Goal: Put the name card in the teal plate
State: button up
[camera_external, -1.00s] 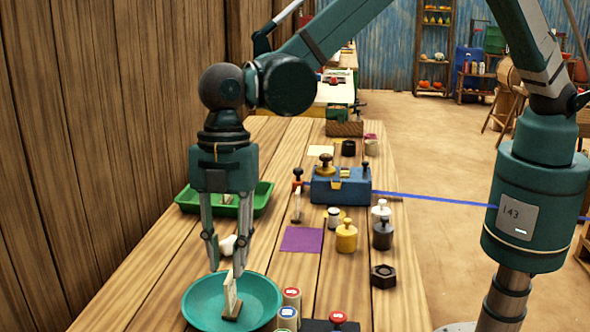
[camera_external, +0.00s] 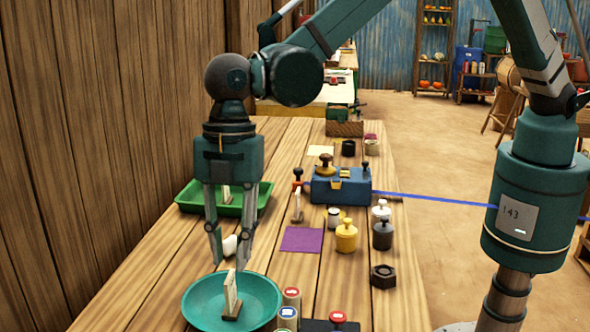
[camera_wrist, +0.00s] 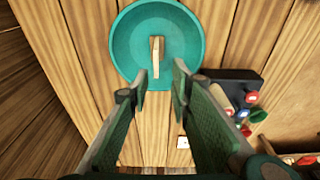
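The name card (camera_external: 232,294), a pale upright card on a small wooden foot, stands inside the teal plate (camera_external: 260,309), near its middle. In the wrist view the card (camera_wrist: 158,57) shows from above in the plate (camera_wrist: 124,47), beyond my fingertips. My gripper (camera_external: 231,266) is over the far part of the plate. In the wrist view its two fingers (camera_wrist: 160,76) are apart with nothing held between them, and the card looks clear of them.
A green tray (camera_external: 251,208) holding another small card stands behind. A blue box (camera_external: 340,188), a purple mat (camera_external: 301,240) and several weights, including a yellow one (camera_external: 346,238), are to the right. Capped rolls (camera_external: 288,318) and a dark block (camera_wrist: 233,83) are beside the plate.

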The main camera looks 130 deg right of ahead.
jog(key=s+a+r+m+t+b, duration=0.1)
jog(key=s+a+r, duration=0.3)
jog(key=s+r, duration=0.4)
jog(key=s+a+r+m+t+h, duration=0.1)
jog(key=s+a+r+m, duration=0.15)
jog(key=s+r, duration=0.55)
jog(key=s+a+r+m+t+b, duration=0.1)
jog(key=s+a+r, duration=0.4)
jog(key=s+r, duration=0.3)
jog(key=s+a+f+m+t, duration=0.1)
jog(key=s+a, duration=0.1)
jog(key=s, duration=0.8)
jog(key=s+a+f+m+t+b, duration=0.1)
jog(key=s+m, duration=0.1)
jog(key=s, duration=0.8)
jog(key=s+a+f+m, duration=0.1)
jog(key=s+a, duration=0.1)
jog(key=s, duration=0.8)
jog(key=shift+a+f+t+b, duration=0.15)
jog(key=shift+a+t+b, duration=0.2)
jog(key=shift+t, duration=0.05)
jog(key=shift+f, duration=0.15)
